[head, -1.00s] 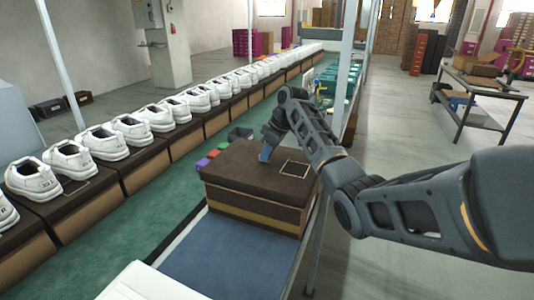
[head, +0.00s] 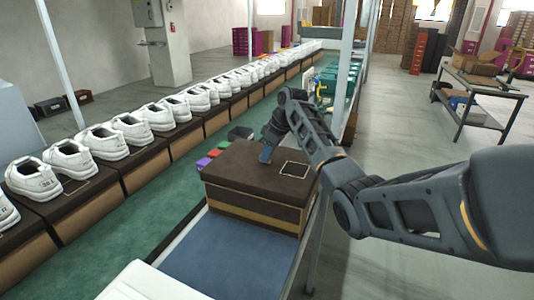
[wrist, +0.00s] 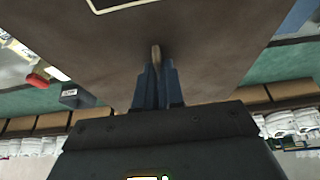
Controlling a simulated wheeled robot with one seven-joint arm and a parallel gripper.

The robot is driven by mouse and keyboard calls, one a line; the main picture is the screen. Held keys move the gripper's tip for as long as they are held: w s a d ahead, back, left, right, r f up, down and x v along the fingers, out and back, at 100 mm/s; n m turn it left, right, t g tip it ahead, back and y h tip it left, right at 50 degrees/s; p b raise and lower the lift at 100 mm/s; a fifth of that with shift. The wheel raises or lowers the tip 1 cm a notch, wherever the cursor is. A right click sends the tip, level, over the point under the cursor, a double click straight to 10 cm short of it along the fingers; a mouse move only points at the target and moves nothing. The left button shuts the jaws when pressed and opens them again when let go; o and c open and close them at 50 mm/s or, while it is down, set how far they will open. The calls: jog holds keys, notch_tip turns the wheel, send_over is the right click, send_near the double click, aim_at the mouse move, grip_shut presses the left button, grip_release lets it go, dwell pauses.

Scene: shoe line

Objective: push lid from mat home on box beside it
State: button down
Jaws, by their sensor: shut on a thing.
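The dark brown lid (head: 240,160) lies on top of the shoe box (head: 255,222), covering it from above. A tan rectangle outline marks its top. I cannot tell whether the lid's rim is fully down all round. The blue mat (head: 225,255) in front of the box is bare. My gripper (head: 265,155) points down at the lid top, left of the outline. In the wrist view, my gripper (wrist: 157,75) has its fingers close together on a small tan tab (wrist: 156,54) at the lid's surface (wrist: 215,50).
A row of white shoes (head: 110,140) on brown boxes runs along the conveyor at the left. Small coloured blocks (head: 210,157) and a dark bin (head: 240,132) lie just beyond the box. A metal post (head: 350,60) rises behind.

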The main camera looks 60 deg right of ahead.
jog(key=shift+f+b, duration=0.8)
jog(key=shift+f, duration=1)
dwell(0.4)
jog(key=c, duration=1.2)
grip_release()
jog(key=shift+o, duration=0.2)
jog(key=shift+b+v, duration=0.4)
jog(key=shift+v, duration=3.5)
